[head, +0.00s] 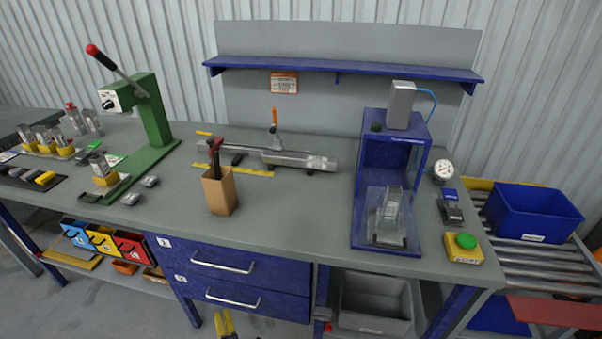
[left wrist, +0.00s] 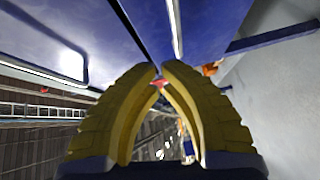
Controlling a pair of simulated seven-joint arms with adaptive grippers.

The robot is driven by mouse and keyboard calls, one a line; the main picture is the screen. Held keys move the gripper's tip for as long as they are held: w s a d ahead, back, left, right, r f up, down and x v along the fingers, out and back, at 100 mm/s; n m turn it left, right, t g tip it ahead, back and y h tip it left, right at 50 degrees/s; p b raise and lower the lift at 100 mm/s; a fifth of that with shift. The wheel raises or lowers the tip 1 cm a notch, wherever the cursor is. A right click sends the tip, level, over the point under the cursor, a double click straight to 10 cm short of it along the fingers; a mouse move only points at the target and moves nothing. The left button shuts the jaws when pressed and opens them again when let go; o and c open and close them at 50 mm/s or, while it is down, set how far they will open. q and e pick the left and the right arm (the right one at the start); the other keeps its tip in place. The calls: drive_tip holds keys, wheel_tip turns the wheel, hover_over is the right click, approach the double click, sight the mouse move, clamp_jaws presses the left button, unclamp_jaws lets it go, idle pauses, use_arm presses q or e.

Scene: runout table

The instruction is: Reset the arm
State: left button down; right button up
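My left gripper (head: 226,324) shows at the bottom edge of the head view, its yellow fingers below and in front of the bench drawers. In the left wrist view its two yellow fingers (left wrist: 160,70) fill the middle. Their tips are close together with a narrow gap, and nothing is held between them. The rest of the left arm is hidden below the head view. My right gripper shows in neither view.
The bench (head: 290,215) stands ahead with blue drawers (head: 230,270) under it. On it are a green lever press (head: 152,115), brown holder (head: 219,192), clamped cylinder (head: 300,160) and blue press station (head: 392,150). A blue bin (head: 535,212) sits on rollers at right.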

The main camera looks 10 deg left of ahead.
use_arm(q)
drive_tip(key=s+d+f+m+g+h, duration=0.1)
drive_tip(key=s+d+f+m+h, duration=0.1)
drive_tip(key=d+f+m+h, duration=0.65)
drive_tip(key=s+d+f+m+g+h, duration=0.1)
drive_tip(key=s+d+f+m+g, duration=0.1)
drive_tip(key=s+f+m, duration=0.35)
drive_tip(key=s+d+f+m+g, duration=0.2)
drive_tip(key=s+f+m+g, duration=0.15)
drive_tip(key=s+f, duration=0.3)
drive_tip(key=s+a+f+m+g, duration=0.1)
drive_tip(key=s+f+m+g, duration=0.1)
drive_tip(key=s, duration=0.8)
drive_tip(key=s+a+f+m+g, duration=0.2)
drive_tip(key=s+f, duration=0.3)
drive_tip(key=s, duration=0.6)
drive_tip(key=s+a+f+m+g, duration=0.1)
drive_tip(key=s+f+m+g, duration=0.1)
drive_tip(key=s, duration=0.9)
drive_tip(key=f+m, duration=0.1)
drive_tip(key=m, duration=0.1)
drive_tip(key=shift+a+f+m+g, duration=0.2)
drive_tip(key=shift+a+m+g, duration=0.15)
